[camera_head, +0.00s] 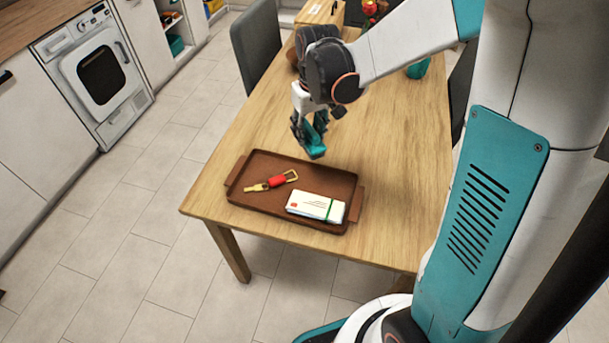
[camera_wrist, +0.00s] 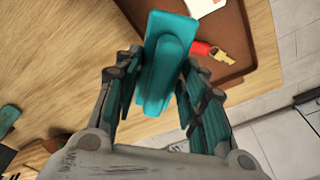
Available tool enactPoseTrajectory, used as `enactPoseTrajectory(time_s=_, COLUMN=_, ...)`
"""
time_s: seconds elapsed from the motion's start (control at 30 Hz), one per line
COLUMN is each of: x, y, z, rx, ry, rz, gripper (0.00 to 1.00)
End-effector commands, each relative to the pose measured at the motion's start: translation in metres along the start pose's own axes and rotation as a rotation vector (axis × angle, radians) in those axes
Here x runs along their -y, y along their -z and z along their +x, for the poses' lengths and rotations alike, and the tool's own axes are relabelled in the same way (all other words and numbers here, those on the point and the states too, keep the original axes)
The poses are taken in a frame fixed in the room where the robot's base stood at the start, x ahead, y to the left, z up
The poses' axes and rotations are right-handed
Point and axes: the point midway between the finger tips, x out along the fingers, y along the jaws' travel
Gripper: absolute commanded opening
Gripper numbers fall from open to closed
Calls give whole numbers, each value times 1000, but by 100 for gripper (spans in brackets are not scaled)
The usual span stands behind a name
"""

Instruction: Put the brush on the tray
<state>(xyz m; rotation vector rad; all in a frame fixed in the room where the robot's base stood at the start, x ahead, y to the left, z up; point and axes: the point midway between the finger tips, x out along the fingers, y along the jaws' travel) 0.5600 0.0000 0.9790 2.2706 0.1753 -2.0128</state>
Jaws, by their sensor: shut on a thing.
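The teal brush (camera_head: 315,148) is held in my gripper (camera_head: 309,130), above the table just behind the tray's far edge. In the wrist view the brush (camera_wrist: 166,62) lies between the two fingers of my gripper (camera_wrist: 158,95), its long part pointing toward the tray. The brown tray (camera_head: 262,212) lies near the table's front edge and shows at the upper right of the wrist view (camera_wrist: 240,28). On the tray are a red and yellow keychain-like item (camera_head: 272,182) and a white bundle with a green band (camera_head: 315,206).
The wooden table (camera_head: 400,170) has bare room right of the tray. A grey chair (camera_head: 256,45) stands at its left side. A wooden box (camera_head: 320,12) and a teal object (camera_head: 418,69) are at the far end. A white washing machine (camera_head: 100,72) stands at left.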

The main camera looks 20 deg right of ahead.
Motion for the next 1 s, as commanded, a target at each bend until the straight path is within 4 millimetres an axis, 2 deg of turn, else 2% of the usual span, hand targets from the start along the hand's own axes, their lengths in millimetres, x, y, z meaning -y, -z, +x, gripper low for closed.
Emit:
enactPoseTrajectory(time_s=0.03, x=0, y=-2, z=18, rx=0, ry=0, rz=0, gripper=8)
enactPoseTrajectory(time_s=0.2, x=0, y=-7, z=60, rx=0, ry=0, rz=0, gripper=8)
enactPoseTrajectory(time_s=0.4, x=0, y=-12, z=97, rx=0, ry=0, rz=1, gripper=8)
enactPoseTrajectory(time_s=0.67, x=0, y=-14, z=113, rx=0, ry=0, rz=1, gripper=8)
enactPoseTrajectory(time_s=0.83, x=0, y=-16, z=137, rx=0, ry=0, rz=1, gripper=8)
enactPoseTrajectory(time_s=0.9, x=0, y=-17, z=147, rx=0, ry=0, rz=1, gripper=0)
enactPoseTrajectory(time_s=1.0, x=0, y=-18, z=152, rx=0, ry=0, rz=1, gripper=0)
